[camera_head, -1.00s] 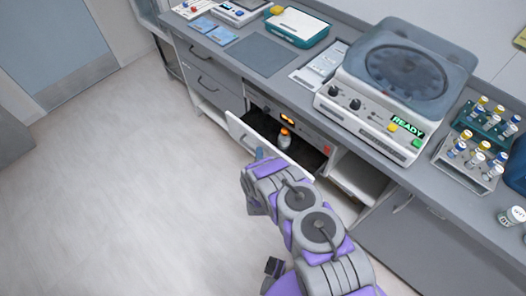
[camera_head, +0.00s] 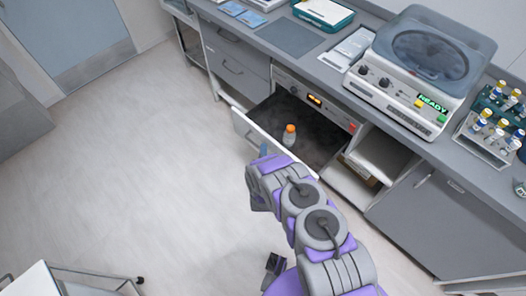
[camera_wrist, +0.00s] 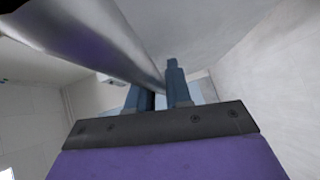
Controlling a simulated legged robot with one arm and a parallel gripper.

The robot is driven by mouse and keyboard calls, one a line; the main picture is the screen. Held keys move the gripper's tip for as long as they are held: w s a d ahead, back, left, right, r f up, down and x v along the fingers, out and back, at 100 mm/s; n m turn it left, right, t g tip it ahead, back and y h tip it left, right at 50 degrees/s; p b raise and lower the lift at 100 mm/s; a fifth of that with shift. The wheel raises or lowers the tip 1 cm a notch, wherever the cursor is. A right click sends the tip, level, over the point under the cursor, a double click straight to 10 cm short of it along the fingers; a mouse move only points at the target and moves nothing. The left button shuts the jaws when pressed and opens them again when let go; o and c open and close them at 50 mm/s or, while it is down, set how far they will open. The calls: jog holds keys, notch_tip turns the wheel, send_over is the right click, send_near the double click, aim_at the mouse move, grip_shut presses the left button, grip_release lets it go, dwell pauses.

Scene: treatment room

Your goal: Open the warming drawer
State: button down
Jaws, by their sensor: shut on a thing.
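The warming drawer (camera_head: 243,126) is pulled well out from its unit under the counter, and its dark inside shows. A small bottle with an orange cap (camera_head: 289,135) stands upright in it. My gripper (camera_head: 263,151) is at the drawer's front panel in the head view; my arm hides part of the panel. In the wrist view my gripper's blue fingers (camera_wrist: 160,88) are close together at a shiny metal bar, the drawer handle (camera_wrist: 105,42). The exact contact is partly hidden.
The unit's control panel (camera_head: 314,99) has a lit orange display. A centrifuge (camera_head: 420,65) reading READY and a tube rack (camera_head: 490,130) stand on the counter. An open shelf (camera_head: 350,185) lies right of the drawer. A cart (camera_head: 80,278) stands at lower left; the floor between is clear.

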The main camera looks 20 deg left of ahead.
jog(key=shift+a, duration=0.1)
jog(key=c, duration=1.1)
grip_release()
jog(key=shift+a+f, duration=0.1)
jog(key=shift+c, duration=0.2)
jog(key=shift+s+d, duration=0.2)
jog(key=shift+d, duration=0.05)
jog(key=p+v, duration=0.5)
jog(key=v, duration=1.1)
jog(key=shift+s, duration=0.4)
jog(key=shift+w, duration=0.15)
